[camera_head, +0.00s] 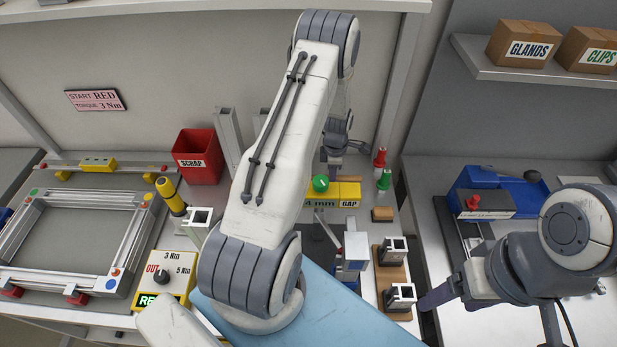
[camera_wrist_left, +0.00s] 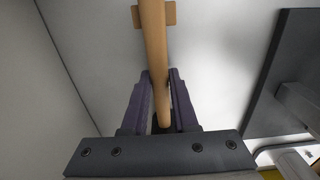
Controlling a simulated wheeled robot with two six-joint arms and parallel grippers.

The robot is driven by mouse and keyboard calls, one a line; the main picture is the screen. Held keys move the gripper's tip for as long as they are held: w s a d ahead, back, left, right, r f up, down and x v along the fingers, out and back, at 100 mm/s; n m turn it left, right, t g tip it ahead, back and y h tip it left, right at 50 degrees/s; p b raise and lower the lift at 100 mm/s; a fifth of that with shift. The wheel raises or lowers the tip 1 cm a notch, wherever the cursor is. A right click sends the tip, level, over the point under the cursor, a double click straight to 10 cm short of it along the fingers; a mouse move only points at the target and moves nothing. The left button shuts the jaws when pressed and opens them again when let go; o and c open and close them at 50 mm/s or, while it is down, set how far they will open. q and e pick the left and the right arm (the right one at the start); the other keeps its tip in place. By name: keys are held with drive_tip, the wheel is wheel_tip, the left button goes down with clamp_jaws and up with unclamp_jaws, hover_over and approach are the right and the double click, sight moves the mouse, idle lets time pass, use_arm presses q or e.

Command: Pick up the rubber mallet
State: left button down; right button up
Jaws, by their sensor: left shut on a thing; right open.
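In the left wrist view, my left gripper (camera_wrist_left: 161,92) is shut on a tan wooden handle (camera_wrist_left: 153,40), taken to be the rubber mallet's. The handle runs from between the purple fingers up to the top edge. A short tan crosspiece (camera_wrist_left: 170,13) shows beside its upper end. No mallet head can be made out. In the head view, my left gripper (camera_head: 340,146) is small and partly hidden behind my own arm, over the back of the middle bench. My right gripper (camera_head: 430,299) is open at the gap between the benches, with purple fingers partly seen.
A yellow gap block (camera_head: 348,193) and red and green pegs (camera_head: 380,157) stand near the left gripper. A red scrap bin (camera_head: 197,157) and an aluminium frame (camera_head: 30,243) are left. Wooden blocks with metal profiles (camera_head: 392,255) stand in front.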

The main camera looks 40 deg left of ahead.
use_arm(q)
drive_tip(key=shift+r, duration=0.1)
drive_tip(key=shift+r+p, duration=0.5)
drive_tip(key=shift+r, duration=0.1)
drive_tip(key=r+p, duration=0.1)
drive_tip(key=r, duration=0.1)
drive_tip(key=r+p, duration=0.1)
drive_tip(key=shift+d+r+p, duration=0.3)
drive_tip(key=shift+d+r, duration=0.1)
drive_tip(key=d+r+p, duration=0.4)
drive_tip(key=d+r, duration=0.2)
drive_tip(key=d, duration=0.5)
drive_tip(key=shift+w, duration=0.35)
